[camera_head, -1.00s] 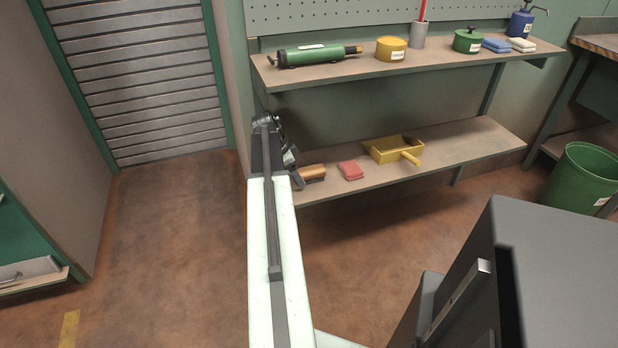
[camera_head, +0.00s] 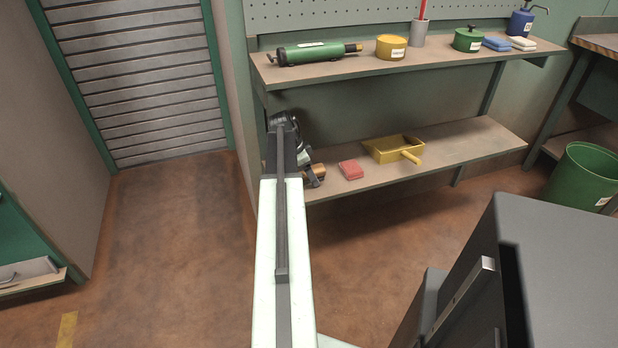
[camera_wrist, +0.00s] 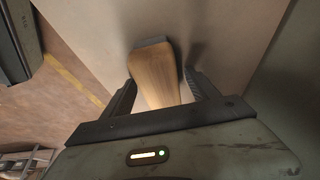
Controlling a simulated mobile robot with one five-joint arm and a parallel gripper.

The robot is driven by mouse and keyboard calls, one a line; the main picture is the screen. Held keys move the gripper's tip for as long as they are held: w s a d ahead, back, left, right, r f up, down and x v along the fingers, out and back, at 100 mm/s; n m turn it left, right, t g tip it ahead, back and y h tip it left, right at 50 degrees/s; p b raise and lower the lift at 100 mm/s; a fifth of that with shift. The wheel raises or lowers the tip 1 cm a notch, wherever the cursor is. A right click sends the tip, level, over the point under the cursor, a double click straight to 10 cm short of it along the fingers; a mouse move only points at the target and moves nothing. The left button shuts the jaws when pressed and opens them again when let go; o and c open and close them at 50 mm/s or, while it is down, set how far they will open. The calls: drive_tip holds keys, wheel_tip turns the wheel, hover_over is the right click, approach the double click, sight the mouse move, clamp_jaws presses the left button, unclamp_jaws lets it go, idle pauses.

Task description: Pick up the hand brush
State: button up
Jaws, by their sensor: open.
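The hand brush (camera_head: 319,170) lies on the lower shelf near its left end, mostly hidden behind my gripper (camera_head: 312,180) in the head view. In the wrist view its tan wooden body (camera_wrist: 155,70) stands between the two dark fingers of my gripper (camera_wrist: 163,90). A dark edge shows at its far end. The fingers are apart, one on each side of the wood, with a gap visible on the right. I cannot tell whether the left finger touches it.
On the lower shelf (camera_head: 450,160), a red sponge-like block (camera_head: 350,170) lies just right of the brush, then a yellow dustpan (camera_head: 395,149). The upper shelf (camera_head: 400,66) above holds a green pump tool (camera_head: 315,53) and several containers. A green bin (camera_head: 582,178) stands at right.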

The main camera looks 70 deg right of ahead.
sight(314, 169)
drive_tip(key=shift+f, duration=0.1)
clamp_jaws()
idle(0.3)
drive_tip(key=shift+r+p, duration=0.35)
drive_tip(key=r+p, duration=0.4)
drive_tip(key=shift+s+a, duration=0.2)
drive_tip(key=shift+s, duration=0.05)
drive_tip(key=s+a, duration=0.8)
drive_tip(key=s, duration=0.5)
drive_tip(key=shift+r+p, duration=0.35)
drive_tip(key=shift+r, duration=0.05)
